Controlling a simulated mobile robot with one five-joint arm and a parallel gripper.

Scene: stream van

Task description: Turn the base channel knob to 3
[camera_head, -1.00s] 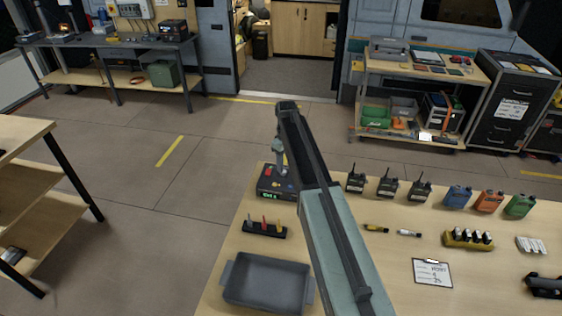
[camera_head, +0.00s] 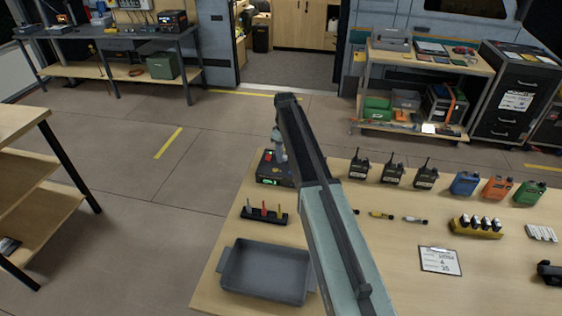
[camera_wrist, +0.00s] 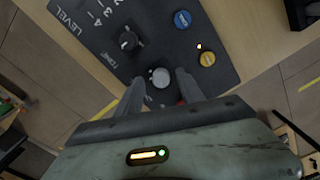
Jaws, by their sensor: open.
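The base unit (camera_head: 266,172) is a dark box with a green lit display at the far left corner of the table. In the wrist view its panel (camera_wrist: 85,22) carries the word LEVEL, a row of digits and a black knob (camera_wrist: 129,42) with a pale pointer mark. A grey round knob (camera_wrist: 160,78) sits lower on the panel. My gripper (camera_wrist: 160,86) is open, with one finger on each side of the grey knob; I cannot tell whether they touch it. The knob's setting is not readable. In the head view my arm partly hides the unit.
A blue button (camera_wrist: 182,20) and a yellow button (camera_wrist: 207,59) are on the panel. Handheld radios (camera_head: 392,169) stand right of my arm. A penlike rack (camera_head: 264,215) and a grey tray (camera_head: 265,272) are in front of the unit.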

